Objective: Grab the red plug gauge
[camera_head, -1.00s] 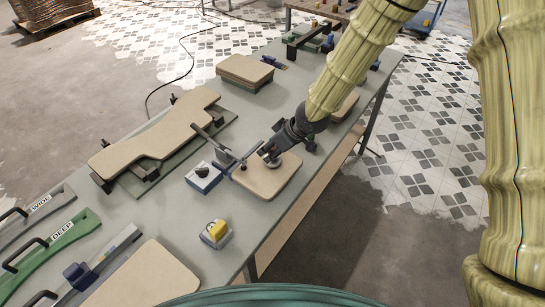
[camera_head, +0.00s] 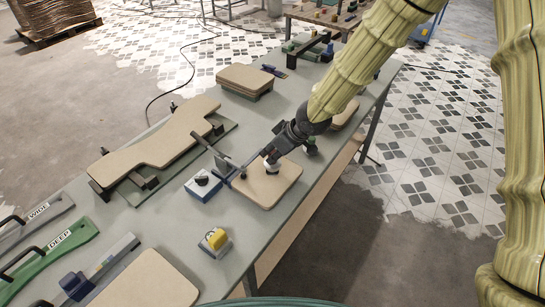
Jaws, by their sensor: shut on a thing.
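No red plug gauge can be made out in the head view. My gripper (camera_head: 262,158) reaches down over a tan board (camera_head: 270,190) near the table's right edge. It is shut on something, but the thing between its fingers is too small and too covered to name. A dark bar and a grey plate (camera_head: 222,165) show just left of the fingers. A small black and white knob-like piece (camera_head: 271,166) is at the fingertips, over the board; I cannot tell whether it is part of the gripper.
A blue and white box (camera_head: 203,185) with a black knob stands left of the board. A yellow and grey block (camera_head: 215,242) is nearer. A long curved board (camera_head: 160,145) lies behind left. Green "DEEP" (camera_head: 52,250) and grey "WIDE" (camera_head: 35,222) tools lie at lower left.

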